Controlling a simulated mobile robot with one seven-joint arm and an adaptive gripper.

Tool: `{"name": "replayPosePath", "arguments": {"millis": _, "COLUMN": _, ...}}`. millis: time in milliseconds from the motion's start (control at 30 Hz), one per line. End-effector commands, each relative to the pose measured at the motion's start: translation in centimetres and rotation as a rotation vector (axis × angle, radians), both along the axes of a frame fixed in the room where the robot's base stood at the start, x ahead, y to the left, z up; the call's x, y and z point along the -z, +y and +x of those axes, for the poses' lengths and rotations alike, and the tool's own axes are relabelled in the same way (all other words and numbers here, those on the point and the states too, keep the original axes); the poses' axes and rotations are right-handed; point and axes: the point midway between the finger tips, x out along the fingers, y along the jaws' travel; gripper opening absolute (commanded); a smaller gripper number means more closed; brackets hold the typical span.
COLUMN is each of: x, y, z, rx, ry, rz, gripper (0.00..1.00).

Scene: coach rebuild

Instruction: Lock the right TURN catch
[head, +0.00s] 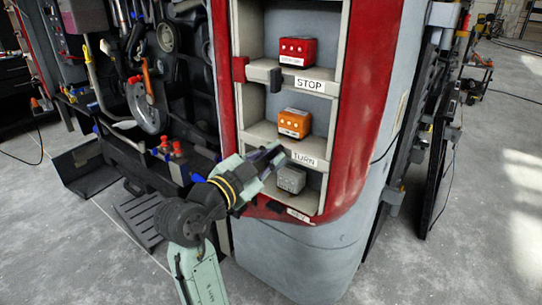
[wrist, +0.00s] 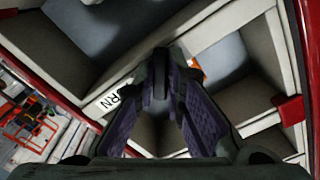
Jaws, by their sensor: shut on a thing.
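The TURN shelf label (head: 303,158) is on the middle shelf edge, below an orange box (head: 294,122). The label also shows in the wrist view (wrist: 122,98), partly covered by a finger. My gripper (head: 278,153) is at this shelf edge, just left of the label's lettering in the head view. In the wrist view its purple-padded fingers close together at the tips (wrist: 160,72) around a small dark piece, which looks like the catch. The fingers hide most of the catch, so I cannot tell how far it is turned.
A red box (head: 297,51) stands above the STOP label (head: 310,84). A red catch (head: 240,68) and a dark catch (head: 276,80) are at that shelf. A grey box (head: 291,179) stands in the lowest compartment.

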Motion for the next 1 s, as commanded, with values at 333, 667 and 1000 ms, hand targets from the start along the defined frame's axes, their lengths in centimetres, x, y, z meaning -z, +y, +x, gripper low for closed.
{"name": "replayPosePath", "arguments": {"millis": 333, "x": -0.05, "y": -0.05, "z": -0.02, "rx": 0.001, "ry": 0.191, "rz": -0.26, "gripper": 0.0}}
{"name": "replayPosePath", "arguments": {"millis": 667, "x": -0.01, "y": -0.04, "z": -0.02, "rx": 0.0, "ry": 0.325, "rz": -0.443, "gripper": 0.0}}
{"name": "replayPosePath", "arguments": {"millis": 1000, "x": 0.04, "y": -0.02, "z": -0.01, "rx": 0.0, "ry": 0.382, "rz": -0.523, "gripper": 0.0}}
